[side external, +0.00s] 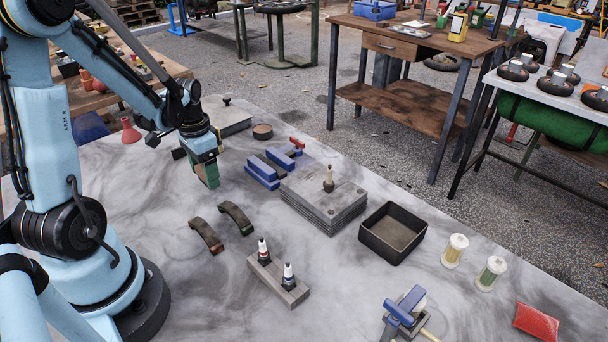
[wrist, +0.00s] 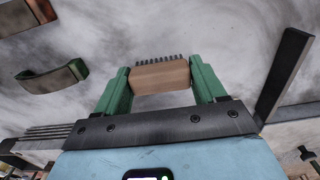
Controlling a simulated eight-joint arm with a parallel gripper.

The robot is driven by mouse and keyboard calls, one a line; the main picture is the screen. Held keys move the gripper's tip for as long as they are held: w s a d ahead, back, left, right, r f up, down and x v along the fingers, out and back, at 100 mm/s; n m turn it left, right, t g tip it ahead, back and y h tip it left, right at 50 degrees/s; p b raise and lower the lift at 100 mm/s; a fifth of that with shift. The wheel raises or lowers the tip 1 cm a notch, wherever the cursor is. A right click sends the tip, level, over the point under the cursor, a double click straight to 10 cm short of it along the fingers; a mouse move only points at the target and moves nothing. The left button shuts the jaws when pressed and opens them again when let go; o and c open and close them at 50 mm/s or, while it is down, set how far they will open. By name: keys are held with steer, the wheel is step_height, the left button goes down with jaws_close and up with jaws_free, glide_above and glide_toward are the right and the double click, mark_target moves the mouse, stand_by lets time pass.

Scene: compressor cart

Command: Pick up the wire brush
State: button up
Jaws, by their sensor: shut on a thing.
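The wire brush (wrist: 160,76) shows in the wrist view as a wooden block with a row of dark bristles along its far edge. My gripper (wrist: 158,84) is shut on it, with one green finger against each end of the block. In the side external view my gripper (side external: 207,174) points down, low over the left part of the grey table. There its green finger hides the brush, and I cannot tell whether the brush touches the table.
Blue blocks (side external: 262,172) and a stack of metal plates (side external: 325,200) lie right of my gripper. Two curved dark pieces (side external: 237,218) lie in front. A black open tray (side external: 393,232) stands farther right. A red cone (side external: 130,130) stands behind.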

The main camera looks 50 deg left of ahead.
steer(key=r, duration=0.2)
steer(key=d+r, duration=0.1)
steer(key=r, duration=0.1)
steer(key=shift+r, duration=0.15)
steer(key=d+r, duration=0.6)
steer(key=d, duration=0.4)
steer(key=shift+w+d+r, duration=0.15)
steer(key=shift+w+d, duration=0.2)
steer(key=shift+w, duration=0.05)
